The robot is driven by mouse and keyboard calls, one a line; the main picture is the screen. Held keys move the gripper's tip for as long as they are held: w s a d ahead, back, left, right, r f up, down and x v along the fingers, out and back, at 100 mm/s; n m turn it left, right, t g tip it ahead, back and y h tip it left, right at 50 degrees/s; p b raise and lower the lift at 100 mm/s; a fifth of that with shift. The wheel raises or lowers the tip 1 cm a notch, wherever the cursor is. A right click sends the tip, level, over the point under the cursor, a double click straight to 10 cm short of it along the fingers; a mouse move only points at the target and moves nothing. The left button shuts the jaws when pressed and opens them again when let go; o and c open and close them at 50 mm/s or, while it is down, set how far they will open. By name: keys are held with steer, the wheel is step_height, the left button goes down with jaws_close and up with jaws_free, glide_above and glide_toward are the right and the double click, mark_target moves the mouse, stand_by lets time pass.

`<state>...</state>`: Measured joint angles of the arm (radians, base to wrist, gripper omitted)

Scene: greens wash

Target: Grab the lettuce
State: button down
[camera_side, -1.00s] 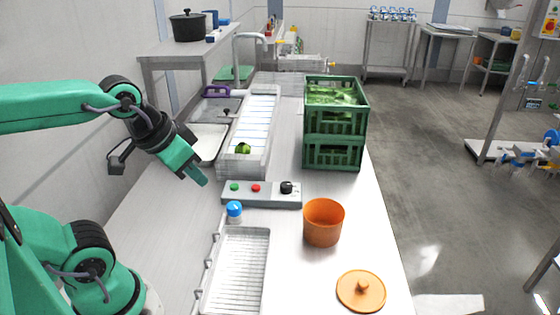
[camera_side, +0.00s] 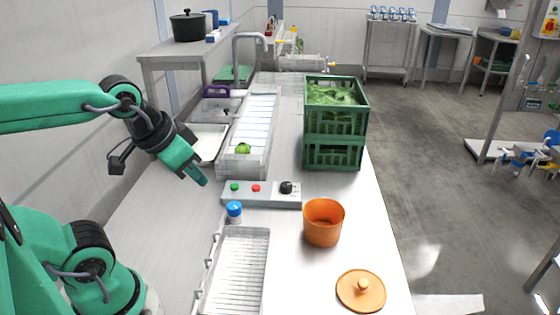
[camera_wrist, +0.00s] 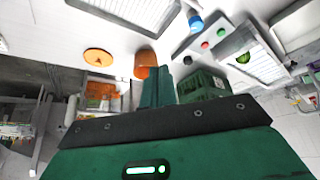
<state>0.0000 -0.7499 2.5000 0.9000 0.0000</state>
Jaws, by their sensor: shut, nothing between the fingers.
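A small green lettuce (camera_side: 243,148) lies at the near end of the long metal wash trough (camera_side: 262,160). It also shows in the wrist view (camera_wrist: 243,57), at the edge of the trough. My gripper (camera_side: 202,181) hangs in the air to the left of the trough's near end, pointing down and to the right. Its fingers (camera_wrist: 151,88) are together and hold nothing. The gripper is apart from the lettuce. More leafy greens (camera_side: 333,96) fill the upper green crate (camera_side: 336,121).
A control panel (camera_side: 262,195) with buttons and a knob stands in front of the trough. Nearer are a blue-capped jar (camera_side: 234,212), a wire-racked tray (camera_side: 238,270), an orange pot (camera_side: 323,224) and its lid (camera_side: 361,291). A white tray (camera_side: 208,143) lies left of the trough.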

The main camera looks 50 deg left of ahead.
steer(key=shift+c, duration=2.3)
jaws_free()
steer(key=shift+w+r, duration=0.1)
steer(key=w+a+r+n+g, duration=0.1)
steer(key=w+a+r, duration=0.15)
steer(key=w, duration=0.25)
steer(key=w+a+r+n+g, duration=0.1)
steer(key=w+a+n, duration=0.15)
steer(key=w, duration=0.35)
steer(key=n+g, duration=0.4)
steer(key=n, duration=0.1)
glide_above(242, 142)
steer(key=f, duration=1.4)
steer(key=shift+s+d+f, duration=0.15)
steer(key=shift+d+f, duration=0.05)
steer(key=shift+d, duration=0.1)
steer(key=shift+a+f+n, duration=0.25)
